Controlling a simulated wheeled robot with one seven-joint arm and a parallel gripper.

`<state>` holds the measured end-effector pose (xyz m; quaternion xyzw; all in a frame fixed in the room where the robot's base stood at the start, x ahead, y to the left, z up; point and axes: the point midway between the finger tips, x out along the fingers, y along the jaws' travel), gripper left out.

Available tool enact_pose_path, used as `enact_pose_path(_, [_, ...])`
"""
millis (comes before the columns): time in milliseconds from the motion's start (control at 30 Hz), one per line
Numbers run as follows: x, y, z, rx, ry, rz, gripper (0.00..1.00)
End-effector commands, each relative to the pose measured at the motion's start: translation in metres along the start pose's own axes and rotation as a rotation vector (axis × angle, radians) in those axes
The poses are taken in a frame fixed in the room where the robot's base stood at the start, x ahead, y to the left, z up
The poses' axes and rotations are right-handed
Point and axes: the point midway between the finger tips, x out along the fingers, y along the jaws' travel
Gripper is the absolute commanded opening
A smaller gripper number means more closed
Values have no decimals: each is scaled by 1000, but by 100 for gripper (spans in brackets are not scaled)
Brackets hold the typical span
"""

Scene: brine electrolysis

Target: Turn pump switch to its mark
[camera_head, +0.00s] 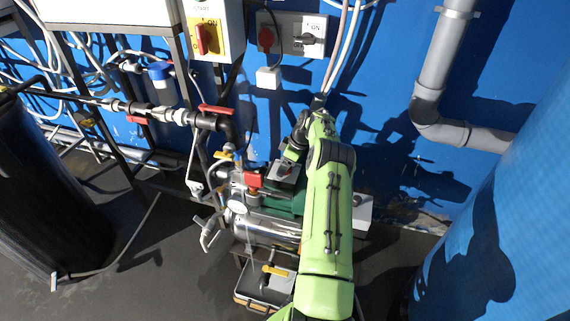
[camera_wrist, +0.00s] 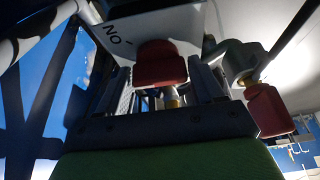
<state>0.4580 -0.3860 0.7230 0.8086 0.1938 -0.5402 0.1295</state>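In the wrist view, the pump switch is a red knob (camera_wrist: 160,66) on a pale plate (camera_wrist: 112,38) with "ON" upside down. My gripper (camera_wrist: 164,78) is open, with one finger on each side of the red knob. I cannot tell whether they touch it. In the head view my gripper (camera_head: 288,164) is just over the switch box.
A red valve handle (camera_head: 254,180) stands close left of my gripper; a red handle (camera_wrist: 268,110) is close right in the wrist view. Wall switches (camera_head: 207,38), pipes and a grey drainpipe (camera_head: 440,70) are behind. A blue tank (camera_head: 510,230) is at right, a black tank (camera_head: 45,190) at left.

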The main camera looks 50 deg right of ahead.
Motion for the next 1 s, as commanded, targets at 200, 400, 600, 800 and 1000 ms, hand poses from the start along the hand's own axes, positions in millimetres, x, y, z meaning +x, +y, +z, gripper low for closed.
enact_pose_path(200, [0,0,0,0,0,0,33])
enact_pose_path(400, [0,0,0,8,1,3,29])
enact_pose_path(600, [0,0,0,66,0,28,29])
enact_pose_path(800, [0,-1,-1,191,0,79,29])
enact_pose_path(1000, [0,-1,-1,350,1,146,29])
